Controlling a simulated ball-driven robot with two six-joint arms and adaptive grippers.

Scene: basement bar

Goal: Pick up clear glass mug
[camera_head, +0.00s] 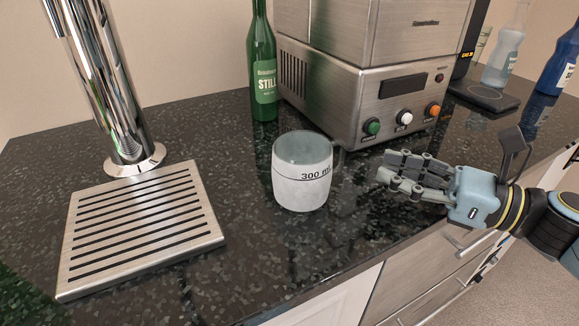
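A clear glass mug (302,175) with a "300 ml" mark stands upright on the dark speckled counter, near the middle of the view. Its handle is at the right side, toward my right gripper. My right gripper (384,168) comes in from the right, above the counter's front edge. Its fingers point left toward the mug, and its fingertips look apart with nothing between them. A gap separates the fingertips from the mug. My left gripper is not in view.
A steel machine (362,85) with coloured knobs stands behind the mug. A green bottle (263,75) stands left of it. A tap (115,100) and slatted drip tray (145,225) are at left. Bottles (503,57) stand far right. The counter (275,250) before the mug is clear.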

